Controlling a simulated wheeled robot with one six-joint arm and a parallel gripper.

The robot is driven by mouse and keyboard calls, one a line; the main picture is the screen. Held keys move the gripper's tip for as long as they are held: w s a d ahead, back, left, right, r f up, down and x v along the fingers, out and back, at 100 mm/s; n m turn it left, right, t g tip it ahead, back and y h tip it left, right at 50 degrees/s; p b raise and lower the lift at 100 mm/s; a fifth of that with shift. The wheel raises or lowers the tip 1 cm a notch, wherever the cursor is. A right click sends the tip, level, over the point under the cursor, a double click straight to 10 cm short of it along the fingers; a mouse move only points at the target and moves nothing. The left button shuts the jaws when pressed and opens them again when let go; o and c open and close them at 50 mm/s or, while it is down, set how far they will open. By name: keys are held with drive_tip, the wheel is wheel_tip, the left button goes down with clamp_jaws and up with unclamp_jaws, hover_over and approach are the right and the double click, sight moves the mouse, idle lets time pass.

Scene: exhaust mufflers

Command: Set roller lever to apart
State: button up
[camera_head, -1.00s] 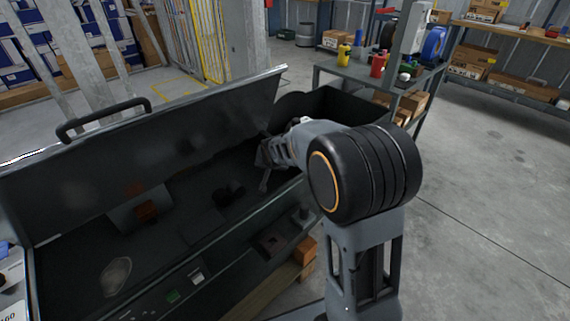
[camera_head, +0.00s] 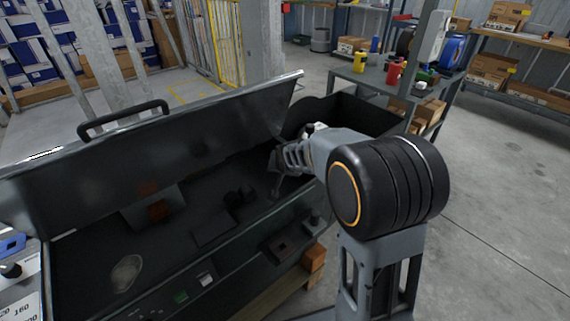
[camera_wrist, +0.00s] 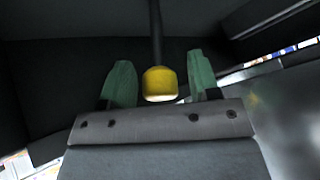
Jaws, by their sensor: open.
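In the wrist view, a dark rod ends in a yellow knob (camera_wrist: 160,84), which looks like the roller lever. My gripper (camera_wrist: 160,82) has two green fingers, spread apart, with the knob between them and visible gaps on both sides. I cannot tell how deep the knob sits between the fingers. In the head view, my gripper (camera_head: 275,180) reaches into the dark open machine (camera_head: 210,235), near its right end. The lever is not distinguishable there, as my arm and shadow hide that area.
The machine's raised lid (camera_head: 150,150) with a black handle (camera_head: 122,118) stands behind the cavity. Its front panel carries a green button (camera_head: 181,297). A grey shelf cart (camera_head: 385,80) with bottles stands behind to the right. The floor at right is clear.

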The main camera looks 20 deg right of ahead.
drive_tip(key=p+v, duration=0.3)
drive_tip(key=v, duration=1)
drive_tip(key=shift+p, duration=0.35)
